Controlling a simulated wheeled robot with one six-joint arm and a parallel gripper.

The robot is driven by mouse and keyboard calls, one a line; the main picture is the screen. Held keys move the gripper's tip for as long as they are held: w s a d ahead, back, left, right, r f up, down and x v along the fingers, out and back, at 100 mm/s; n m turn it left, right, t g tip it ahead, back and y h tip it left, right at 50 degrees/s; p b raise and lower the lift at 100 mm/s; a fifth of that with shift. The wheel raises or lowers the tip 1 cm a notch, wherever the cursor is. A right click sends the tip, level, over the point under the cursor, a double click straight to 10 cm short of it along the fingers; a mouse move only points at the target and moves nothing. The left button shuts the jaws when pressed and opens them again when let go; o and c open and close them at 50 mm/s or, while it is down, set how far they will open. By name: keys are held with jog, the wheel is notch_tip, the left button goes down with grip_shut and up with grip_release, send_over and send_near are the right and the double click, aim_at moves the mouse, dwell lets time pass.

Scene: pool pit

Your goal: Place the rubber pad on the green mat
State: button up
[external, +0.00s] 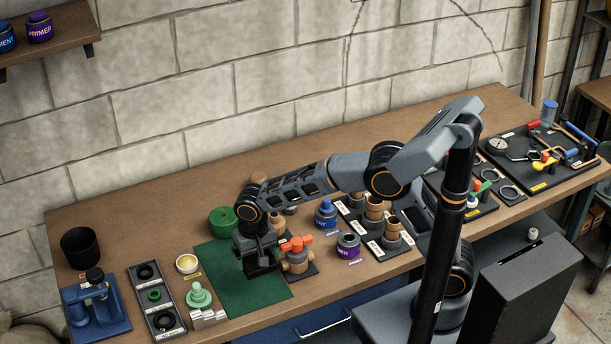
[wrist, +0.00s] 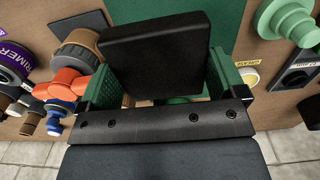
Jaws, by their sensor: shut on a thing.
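My gripper (external: 258,262) points down over the green mat (external: 222,290) on the workbench. In the wrist view my gripper (wrist: 162,72) has its green-faced fingers closed on the black rubber pad (wrist: 155,45), a thick, flat block that sits slightly tilted between them. The green mat (wrist: 228,25) shows behind the pad. In the external view the pad (external: 263,271) is a small dark shape under the gripper, partly hidden by it. I cannot tell whether it touches the mat.
A valve with an orange handle (external: 297,244) stands close to the right of my gripper. A green roll (external: 223,220) is at the mat's back edge. A light green stepped part (external: 199,296) and a small bowl (external: 187,264) stand left of it. The mat's front left is clear.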

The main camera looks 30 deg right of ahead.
aim_at(246, 280)
jog(key=f, duration=0.1)
jog(key=w+a+f, duration=0.2)
jog(key=f, duration=0.1)
jog(key=shift+w+a+p, duration=0.15)
jog(key=shift+a+p, duration=0.05)
jog(key=shift+p, duration=0.1)
jog(key=shift+w+f, duration=0.1)
jog(key=shift+f, duration=1.5)
jog(key=shift+f, duration=0.15)
jog(key=o, duration=0.7)
jog(key=shift+o, duration=0.2)
jog(key=shift+r+b, duration=0.3)
jog(key=shift+r, duration=5.9)
